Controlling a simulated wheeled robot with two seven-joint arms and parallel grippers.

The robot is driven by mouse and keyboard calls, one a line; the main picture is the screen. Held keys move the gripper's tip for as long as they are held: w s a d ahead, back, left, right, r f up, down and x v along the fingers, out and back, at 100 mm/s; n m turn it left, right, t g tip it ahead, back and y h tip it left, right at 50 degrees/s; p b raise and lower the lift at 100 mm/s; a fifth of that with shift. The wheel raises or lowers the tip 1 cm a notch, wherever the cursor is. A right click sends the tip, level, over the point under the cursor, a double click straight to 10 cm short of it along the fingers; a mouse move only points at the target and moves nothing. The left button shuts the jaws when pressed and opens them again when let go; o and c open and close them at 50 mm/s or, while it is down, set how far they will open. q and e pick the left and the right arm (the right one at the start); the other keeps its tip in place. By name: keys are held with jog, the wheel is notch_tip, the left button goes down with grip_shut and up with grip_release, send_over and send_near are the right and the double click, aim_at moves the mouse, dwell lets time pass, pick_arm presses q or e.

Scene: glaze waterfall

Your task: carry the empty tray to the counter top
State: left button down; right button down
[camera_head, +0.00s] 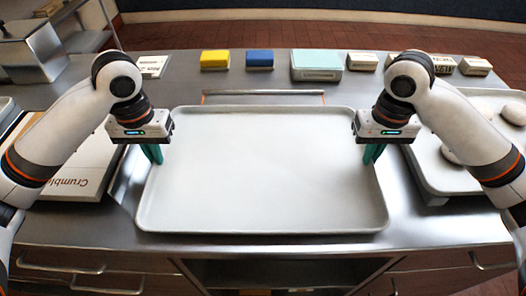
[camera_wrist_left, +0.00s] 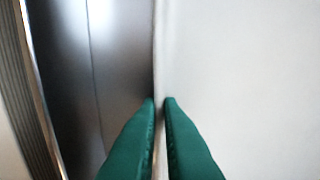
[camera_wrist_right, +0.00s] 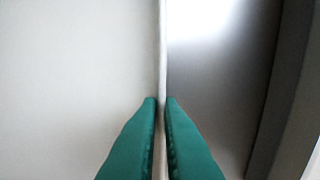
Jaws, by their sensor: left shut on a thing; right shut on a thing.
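The empty tray (camera_head: 262,175) is large, pale and rectangular with a raised rim. It lies level over the steel counter top (camera_head: 420,228) in the head view; I cannot tell whether it touches the counter. My left gripper (camera_head: 155,153) is shut on the tray's left rim, and its green fingers straddle that rim in the left wrist view (camera_wrist_left: 161,105). My right gripper (camera_head: 371,153) is shut on the tray's right rim, and its fingers straddle it in the right wrist view (camera_wrist_right: 161,105). The tray's inside is bare.
A cardboard box marked "Crumble" (camera_head: 65,185) lies left of the tray. Another tray with pale round pieces (camera_head: 450,170) stands at the right. A yellow block (camera_head: 215,60), a blue block (camera_head: 260,58) and a mint box (camera_head: 318,65) line the back. Drawers (camera_head: 80,275) are in front.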

pick_arm(q)
jog(key=c, duration=1.6)
grip_release()
jog(key=shift+f, duration=0.2)
pick_arm(e)
jog(key=c, duration=1.6)
grip_release()
jog(key=shift+f, duration=0.15)
pick_arm(q)
jog(key=shift+r, duration=0.1)
pick_arm(e)
jog(key=shift+r, duration=0.55)
pick_arm(q)
notch_tip(320, 180, up, 12)
jog(key=shift+f, duration=0.1)
pick_arm(e)
notch_tip(320, 180, up, 11)
jog(key=shift+f, duration=0.1)
